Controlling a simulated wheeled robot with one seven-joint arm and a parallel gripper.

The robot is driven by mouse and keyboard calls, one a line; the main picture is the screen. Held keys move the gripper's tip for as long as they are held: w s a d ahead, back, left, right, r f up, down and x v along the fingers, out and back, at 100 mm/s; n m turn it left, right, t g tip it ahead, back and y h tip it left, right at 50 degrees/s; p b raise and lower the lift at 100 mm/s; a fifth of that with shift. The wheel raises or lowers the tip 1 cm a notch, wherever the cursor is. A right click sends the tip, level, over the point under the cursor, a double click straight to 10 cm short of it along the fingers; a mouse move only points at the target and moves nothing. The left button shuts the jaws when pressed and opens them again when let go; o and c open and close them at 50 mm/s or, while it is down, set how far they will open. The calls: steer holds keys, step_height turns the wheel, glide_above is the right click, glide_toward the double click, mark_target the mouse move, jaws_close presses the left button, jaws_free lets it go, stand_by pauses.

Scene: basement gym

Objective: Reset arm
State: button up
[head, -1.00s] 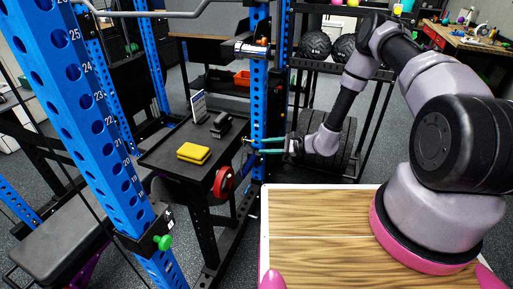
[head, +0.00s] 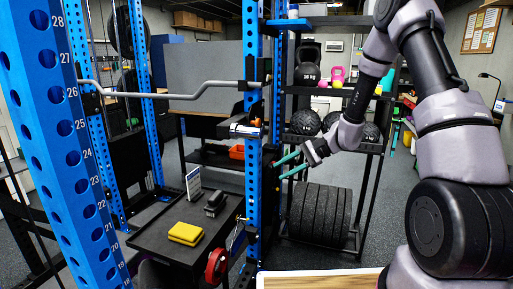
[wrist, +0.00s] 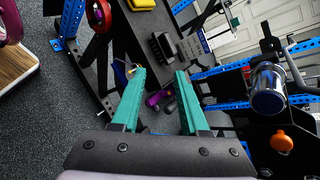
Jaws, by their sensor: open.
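My gripper (head: 287,166) has two teal fingers and is open, with nothing between them. In the head view it is in the air just right of a blue rack upright, in front of the weight shelf. It also shows in the wrist view (wrist: 158,101), its fingers spread apart. My arm reaches in from the right, raised and bent. No other object is named by the task.
A black cart (head: 150,240) holds a yellow block (head: 186,233), a dark device (head: 215,203) and a small sign (head: 193,184). The blue rack upright (head: 253,120) stands close left of my gripper. A shelf holds black balls (head: 305,122) above upright plates (head: 318,215).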

steer(key=s+d+r+n+t+h, duration=0.1)
steer(key=s+d+r+t+h, duration=0.1)
steer(key=s+d+r, duration=0.3)
steer(key=s+d+r+n+t+h, duration=0.2)
steer(key=s+d+r+h, duration=0.2)
steer(key=s+r, duration=0.6)
steer(key=s+d+r+n+t+h, duration=0.1)
steer(key=s+d+r+t+h, duration=0.2)
steer(key=r, duration=1)
steer(key=s+d, duration=0.3)
steer(key=s, duration=0.2)
steer(key=shift+d+h, duration=0.25)
steer(key=shift+h, duration=0.15)
steer(key=shift+r, duration=0.1)
